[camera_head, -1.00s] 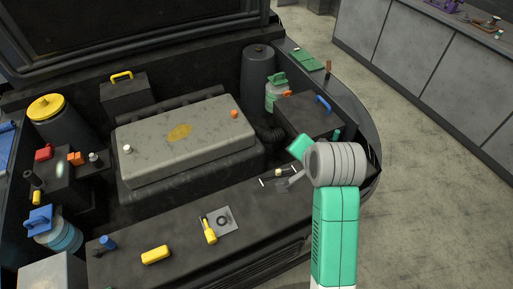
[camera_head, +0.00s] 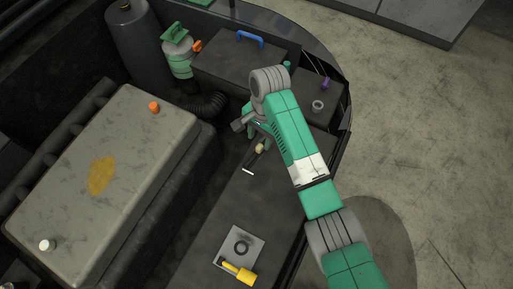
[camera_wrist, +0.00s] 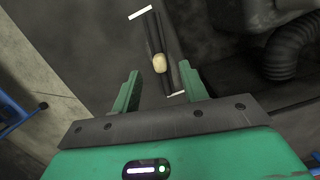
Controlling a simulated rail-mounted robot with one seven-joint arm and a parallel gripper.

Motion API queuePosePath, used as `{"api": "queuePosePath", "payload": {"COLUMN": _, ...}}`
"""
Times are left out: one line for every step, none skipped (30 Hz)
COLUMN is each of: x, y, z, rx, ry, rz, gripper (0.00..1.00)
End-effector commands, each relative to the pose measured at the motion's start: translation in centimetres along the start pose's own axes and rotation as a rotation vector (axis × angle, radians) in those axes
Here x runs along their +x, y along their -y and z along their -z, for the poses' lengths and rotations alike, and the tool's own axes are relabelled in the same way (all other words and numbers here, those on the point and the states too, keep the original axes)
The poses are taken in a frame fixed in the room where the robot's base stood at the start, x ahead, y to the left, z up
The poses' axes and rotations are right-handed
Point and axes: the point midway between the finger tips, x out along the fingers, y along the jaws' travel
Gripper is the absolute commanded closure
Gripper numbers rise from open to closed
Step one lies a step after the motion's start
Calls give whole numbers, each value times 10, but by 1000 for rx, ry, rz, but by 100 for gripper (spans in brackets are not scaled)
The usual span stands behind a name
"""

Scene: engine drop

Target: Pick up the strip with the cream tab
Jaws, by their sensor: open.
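The strip (camera_wrist: 154,38) is dark and narrow with white ends. Its cream tab (camera_wrist: 159,63) stands near its middle. In the head view the cream tab (camera_head: 260,148) and the strip's near white end (camera_head: 248,170) show on the dark front ledge; my gripper hides the far part. My gripper (camera_wrist: 160,72) is open in the wrist view, with one green finger on each side of the strip's line. The tab appears between and just beyond the fingertips. I see no contact. In the head view my gripper (camera_head: 255,133) is just behind the tab, partly hidden by my arm.
A grey plate with a ring (camera_head: 238,247) and a yellow-handled tool (camera_head: 238,272) lie nearer on the ledge. A grey engine block (camera_head: 110,180) stands at left. A black corrugated hose (camera_head: 205,106) and a box with a blue handle (camera_head: 240,60) lie behind.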

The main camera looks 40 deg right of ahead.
Motion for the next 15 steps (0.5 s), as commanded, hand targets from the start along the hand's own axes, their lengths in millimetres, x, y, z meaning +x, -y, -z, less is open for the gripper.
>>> {"api": "queuePosePath", "payload": {"x": 2, "y": 0, "z": 0, "rx": 0, "ry": 0, "rz": 1, "gripper": 56}}
{"api": "queuePosePath", "payload": {"x": 3, "y": 0, "z": 0, "rx": 0, "ry": -1, "rz": 1, "gripper": 56}}
{"api": "queuePosePath", "payload": {"x": 7, "y": -1, "z": 1, "rx": 0, "ry": -1, "rz": 0, "gripper": 56}}
{"api": "queuePosePath", "payload": {"x": 12, "y": -1, "z": 2, "rx": 0, "ry": -1, "rz": 0, "gripper": 56}}
{"api": "queuePosePath", "payload": {"x": 18, "y": -2, "z": 3, "rx": 0, "ry": -1, "rz": -1, "gripper": 56}}
{"api": "queuePosePath", "payload": {"x": 27, "y": -4, "z": 5, "rx": 1, "ry": -2, "rz": 0, "gripper": 56}}
{"api": "queuePosePath", "payload": {"x": 33, "y": -5, "z": 6, "rx": 1, "ry": -2, "rz": 0, "gripper": 56}}
{"api": "queuePosePath", "payload": {"x": 38, "y": -5, "z": 7, "rx": 1, "ry": -1, "rz": 0, "gripper": 56}}
{"api": "queuePosePath", "payload": {"x": 44, "y": -5, "z": 6, "rx": -1, "ry": -2, "rz": 0, "gripper": 56}}
{"api": "queuePosePath", "payload": {"x": 47, "y": -5, "z": 6, "rx": -1, "ry": -2, "rz": 0, "gripper": 56}}
{"api": "queuePosePath", "payload": {"x": 50, "y": -5, "z": 6, "rx": -1, "ry": -2, "rz": 0, "gripper": 56}}
{"api": "queuePosePath", "payload": {"x": 52, "y": -5, "z": 6, "rx": -1, "ry": -3, "rz": 0, "gripper": 56}}
{"api": "queuePosePath", "payload": {"x": 53, "y": -5, "z": 6, "rx": -1, "ry": -3, "rz": 1, "gripper": 56}}
{"api": "queuePosePath", "payload": {"x": 53, "y": -4, "z": 6, "rx": -1, "ry": -3, "rz": 1, "gripper": 56}}
{"api": "queuePosePath", "payload": {"x": 53, "y": -4, "z": 6, "rx": -1, "ry": -3, "rz": 2, "gripper": 56}}
